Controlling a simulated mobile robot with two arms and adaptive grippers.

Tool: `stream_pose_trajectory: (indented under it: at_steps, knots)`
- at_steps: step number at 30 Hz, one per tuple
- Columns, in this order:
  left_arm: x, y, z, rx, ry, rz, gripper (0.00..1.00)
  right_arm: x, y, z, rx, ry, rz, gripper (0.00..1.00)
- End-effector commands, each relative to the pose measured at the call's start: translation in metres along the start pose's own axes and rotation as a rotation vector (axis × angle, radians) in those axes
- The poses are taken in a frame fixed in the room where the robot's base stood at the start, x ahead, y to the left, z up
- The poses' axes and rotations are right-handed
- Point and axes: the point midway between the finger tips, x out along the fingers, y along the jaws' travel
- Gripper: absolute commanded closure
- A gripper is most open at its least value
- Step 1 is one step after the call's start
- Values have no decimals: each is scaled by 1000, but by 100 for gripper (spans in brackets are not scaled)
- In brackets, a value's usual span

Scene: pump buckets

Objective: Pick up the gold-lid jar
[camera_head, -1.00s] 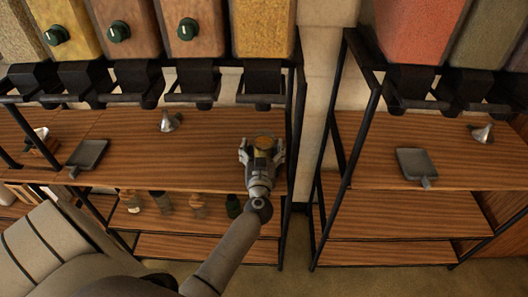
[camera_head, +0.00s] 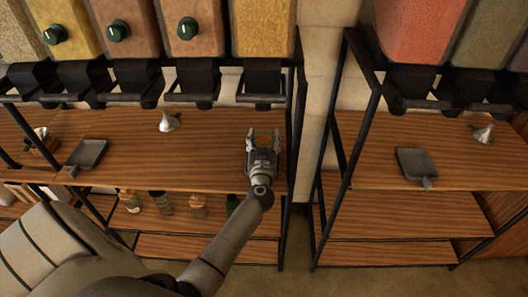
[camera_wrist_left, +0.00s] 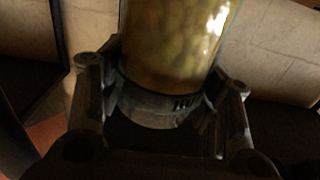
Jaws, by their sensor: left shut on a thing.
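The gripper is over the right end of the left rack's wooden shelf and is shut on the jar. In the left wrist view the jar (camera_wrist_left: 180,45) is clear with yellow-green contents and has a dark grey band at its near end. Gripper fingers (camera_wrist_left: 165,110) stand on both sides of it. The fingers hide much of the jar in the head view. My right gripper is not in view.
Dispensers with black spouts (camera_head: 262,85) hang above the shelf. Several jars (camera_head: 198,206) stand on the lower shelf. A metal funnel (camera_head: 168,122) and a grey scoop (camera_head: 87,154) lie on the upper shelf. A black rack post (camera_head: 290,170) is close on the right.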

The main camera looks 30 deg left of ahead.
Motion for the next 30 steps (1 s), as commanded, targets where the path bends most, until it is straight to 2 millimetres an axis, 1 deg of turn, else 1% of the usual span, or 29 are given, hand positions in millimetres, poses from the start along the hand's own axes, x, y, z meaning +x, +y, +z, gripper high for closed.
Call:
stream_pose_trajectory:
  at_steps: [1, 5, 6, 14, 17, 20, 25, 26, 30]
  knots:
    - [0, 0, 0, 0, -1, 0, 82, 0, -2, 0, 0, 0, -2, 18]
    - [0, 0, 0, -1, -1, 0, 99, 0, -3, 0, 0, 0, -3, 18]
    - [0, 0, 0, -1, -1, 0, 100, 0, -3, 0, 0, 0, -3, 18]
    - [0, 0, -3, -1, 3, 0, 100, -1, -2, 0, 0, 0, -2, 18]
    - [0, 0, -7, -2, 3, 0, 100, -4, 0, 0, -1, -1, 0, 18]
    - [0, 0, -16, -2, 4, 0, 100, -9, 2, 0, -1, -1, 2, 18]
    - [-2, 0, -42, -4, 3, 0, 100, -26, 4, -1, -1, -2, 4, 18]
    - [-7, -2, -47, -5, 2, 0, 100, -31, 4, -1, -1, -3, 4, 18]
    - [-31, -10, -80, -3, 3, 0, 100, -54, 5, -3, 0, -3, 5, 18]
